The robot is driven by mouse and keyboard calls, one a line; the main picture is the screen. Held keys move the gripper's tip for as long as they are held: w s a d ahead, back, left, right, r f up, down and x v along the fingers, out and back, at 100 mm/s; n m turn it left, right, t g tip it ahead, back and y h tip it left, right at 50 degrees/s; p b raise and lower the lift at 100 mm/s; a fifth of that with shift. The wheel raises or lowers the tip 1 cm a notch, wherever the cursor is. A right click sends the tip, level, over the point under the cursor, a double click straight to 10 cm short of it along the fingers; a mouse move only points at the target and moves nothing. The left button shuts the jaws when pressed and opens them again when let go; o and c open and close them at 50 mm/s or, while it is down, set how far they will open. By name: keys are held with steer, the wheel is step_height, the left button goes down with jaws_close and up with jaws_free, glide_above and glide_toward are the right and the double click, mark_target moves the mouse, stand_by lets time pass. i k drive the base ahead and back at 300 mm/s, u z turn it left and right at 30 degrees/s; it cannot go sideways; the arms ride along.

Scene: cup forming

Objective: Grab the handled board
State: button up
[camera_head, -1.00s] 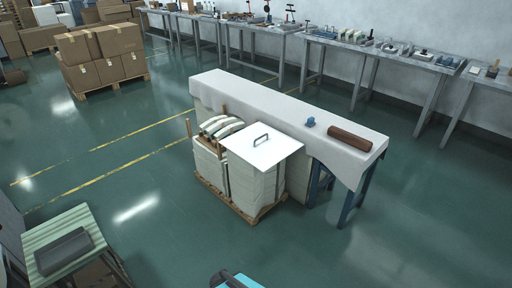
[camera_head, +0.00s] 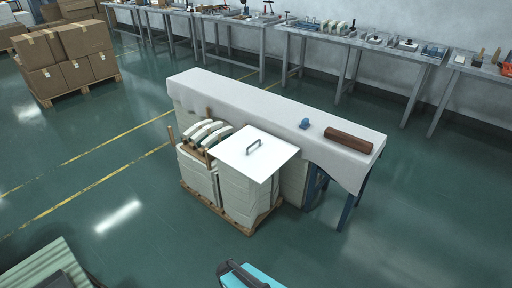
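The handled board (camera_head: 268,163) is a flat white square with a dark grey handle (camera_head: 254,147) standing on its top. It lies on top of stacked white sheets (camera_head: 243,200) on a wooden pallet, in front of the long cloth-covered table. A dark and light-blue part of my own body (camera_head: 248,276) shows at the bottom edge, well apart from the board. My gripper's fingers cannot be made out in this view.
The cloth-covered table (camera_head: 240,98) holds a brown roll (camera_head: 348,140) and a small blue object (camera_head: 304,123). Curved white pieces (camera_head: 207,132) sit left of the board. A green ridged table (camera_head: 40,268) is at lower left. Boxes (camera_head: 75,60) stand at upper left. Open floor lies in front of the pallet.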

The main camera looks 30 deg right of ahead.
mark_target(257, 155)
steer(key=u, duration=0.15)
steer(key=i, duration=0.6)
steer(key=u, duration=0.75)
steer(key=i, duration=0.35)
steer(key=u, duration=0.2)
